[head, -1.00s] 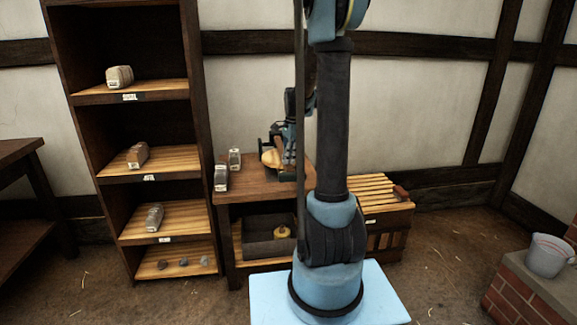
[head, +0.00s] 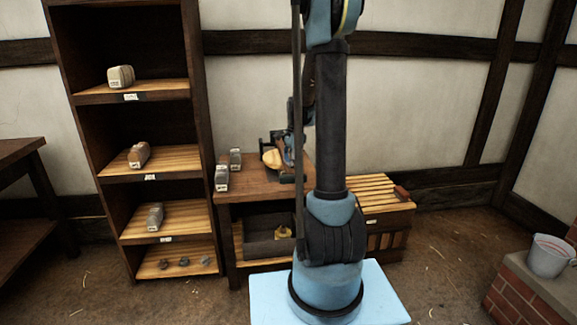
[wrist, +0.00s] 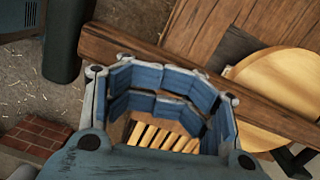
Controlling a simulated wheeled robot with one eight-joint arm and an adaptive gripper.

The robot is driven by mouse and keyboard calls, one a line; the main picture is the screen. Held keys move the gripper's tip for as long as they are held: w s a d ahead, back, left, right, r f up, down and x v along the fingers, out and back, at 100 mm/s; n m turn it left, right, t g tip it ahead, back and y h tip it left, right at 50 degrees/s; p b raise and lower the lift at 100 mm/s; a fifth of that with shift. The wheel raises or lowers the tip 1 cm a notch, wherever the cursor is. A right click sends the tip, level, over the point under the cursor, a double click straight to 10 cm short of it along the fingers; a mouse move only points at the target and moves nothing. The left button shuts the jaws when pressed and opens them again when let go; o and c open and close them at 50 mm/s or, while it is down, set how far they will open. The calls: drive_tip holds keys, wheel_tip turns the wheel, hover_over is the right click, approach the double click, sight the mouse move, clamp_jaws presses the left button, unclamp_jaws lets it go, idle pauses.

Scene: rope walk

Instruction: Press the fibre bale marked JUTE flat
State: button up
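The lettering is too small to read, so I cannot tell which is JUTE. My gripper (wrist: 163,80) is above the right part of the table, apart from these bales. Its blue-padded fingers meet in an empty ring, with pale slats showing through it. A round tan wooden piece (head: 271,158) sits by the gripper in the head view; my arm partly hides that area.
A tall shelf (head: 92,179) at left carries more labelled bales and several small dark lumps. A dark bin (head: 262,246) stands under the table. A slatted crate (head: 378,193) stands at right. A bucket (head: 549,256) rests on brickwork at far right.

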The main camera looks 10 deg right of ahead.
drive_tip(key=shift+s+d+r, duration=0.1)
drive_tip(key=shift+d+r, duration=0.25)
drive_tip(key=shift+d, duration=0.25)
drive_tip(key=shift+d+r, duration=0.3)
drive_tip(key=shift+d, duration=0.25)
clamp_jaws()
drive_tip(key=shift+r, duration=0.1)
wheel_tip(320, 180, up, 12)
drive_tip(key=d, duration=0.1)
drive_tip(key=shift+d, duration=0.1)
